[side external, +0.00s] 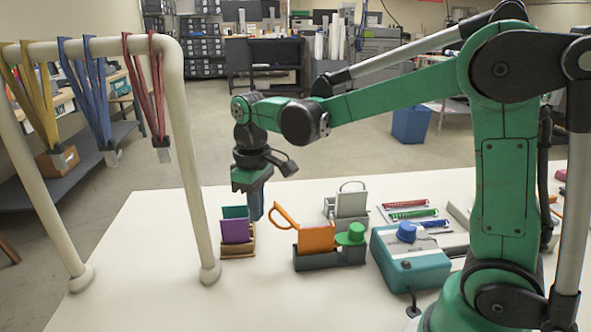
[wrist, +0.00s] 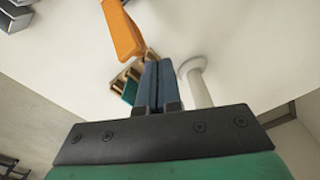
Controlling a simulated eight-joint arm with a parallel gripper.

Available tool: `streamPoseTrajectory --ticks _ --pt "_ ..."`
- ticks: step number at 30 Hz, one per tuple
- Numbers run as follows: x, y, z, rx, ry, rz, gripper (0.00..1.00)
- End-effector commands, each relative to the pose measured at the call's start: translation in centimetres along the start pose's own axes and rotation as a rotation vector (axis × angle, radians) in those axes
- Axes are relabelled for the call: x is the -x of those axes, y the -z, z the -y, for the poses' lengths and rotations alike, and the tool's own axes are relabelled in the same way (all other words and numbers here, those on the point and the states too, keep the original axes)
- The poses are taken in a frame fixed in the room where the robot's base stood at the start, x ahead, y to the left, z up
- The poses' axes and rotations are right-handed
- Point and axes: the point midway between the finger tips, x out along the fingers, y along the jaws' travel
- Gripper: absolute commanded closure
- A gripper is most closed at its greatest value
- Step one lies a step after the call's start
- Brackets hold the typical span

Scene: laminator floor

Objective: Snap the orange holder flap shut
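The orange holder (side external: 316,239) stands in a dark base on the white table in the side view. Its flap (side external: 284,214), an orange loop, tilts up and out to the left, open. Part of the orange holder also shows at the top of the wrist view (wrist: 122,30). My gripper (side external: 255,216) points down to the left of the flap, above the table and apart from it. Its blue fingers lie side by side in the wrist view (wrist: 158,85), shut with nothing seen between them.
A wooden rack (side external: 239,254) with purple and teal cards stands below and left of my gripper. A white lanyard frame (side external: 199,180) stands left.

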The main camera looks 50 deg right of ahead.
Motion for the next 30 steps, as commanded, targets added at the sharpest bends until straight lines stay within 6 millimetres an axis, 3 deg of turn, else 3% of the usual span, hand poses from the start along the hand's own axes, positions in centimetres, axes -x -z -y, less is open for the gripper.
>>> streamPoseTrajectory --ticks 30 --pt "0.0 -2.8 -1.6 -0.002 0.000 0.001 1.00"
